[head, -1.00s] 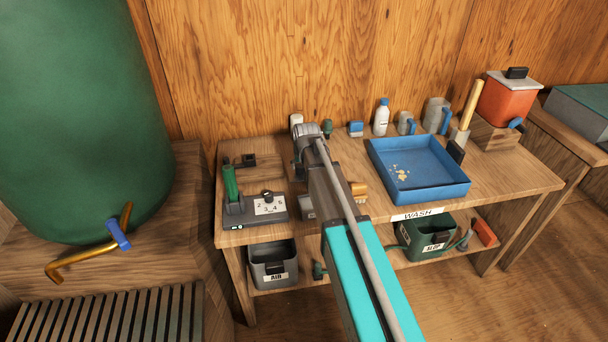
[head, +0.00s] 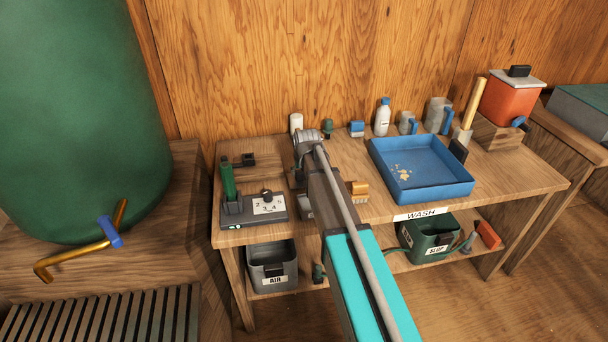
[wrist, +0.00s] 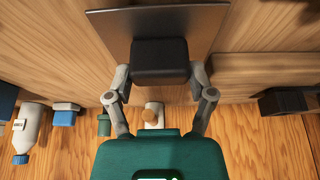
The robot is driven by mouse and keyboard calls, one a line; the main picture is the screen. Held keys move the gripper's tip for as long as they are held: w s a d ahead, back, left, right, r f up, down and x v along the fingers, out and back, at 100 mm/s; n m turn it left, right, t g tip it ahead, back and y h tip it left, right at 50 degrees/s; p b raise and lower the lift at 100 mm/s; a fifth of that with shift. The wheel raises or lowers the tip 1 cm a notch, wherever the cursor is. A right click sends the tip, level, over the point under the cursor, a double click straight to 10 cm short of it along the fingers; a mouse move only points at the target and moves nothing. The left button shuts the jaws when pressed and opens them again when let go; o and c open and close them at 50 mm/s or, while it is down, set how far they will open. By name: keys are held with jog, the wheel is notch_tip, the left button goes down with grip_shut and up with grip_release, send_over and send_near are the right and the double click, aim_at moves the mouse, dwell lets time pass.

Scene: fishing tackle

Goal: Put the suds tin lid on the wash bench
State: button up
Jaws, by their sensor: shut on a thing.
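My gripper (wrist: 159,84) is shut on the black block-shaped knob (wrist: 160,60) of a flat, dark grey plate, which looks like the suds tin lid (wrist: 165,20). One finger presses each side of the knob. The lid is over or on the wood surface of the wash bench (head: 340,148); I cannot tell whether it touches. In the head view my arm hides the fingers and most of what they hold. The bench carries a WASH label (head: 422,213) on its front edge.
A blue tray (head: 425,185) stands right of my arm, with an orange-topped brush (head: 358,188) between. A grey board with a green handle (head: 228,180) is at left. A white bottle (head: 382,118) and mugs line the back. A red tin (head: 508,100) stands far right.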

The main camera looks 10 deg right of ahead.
jog(key=shift+f, duration=0.2)
jog(key=o, duration=1.1)
jog(key=shift+r, duration=0.1)
jog(key=shift+r, duration=0.15)
jog(key=p+v, duration=1.1)
jog(key=v, duration=0.1)
dwell(0.7)
jog(key=s+f+g, duration=0.1)
jog(key=s+g, duration=0.3)
jog(key=s, duration=2)
jog(key=shift+s+d+f+g, duration=0.2)
jog(key=shift+s+d+g, duration=0.05)
jog(key=shift+s+g, duration=0.1)
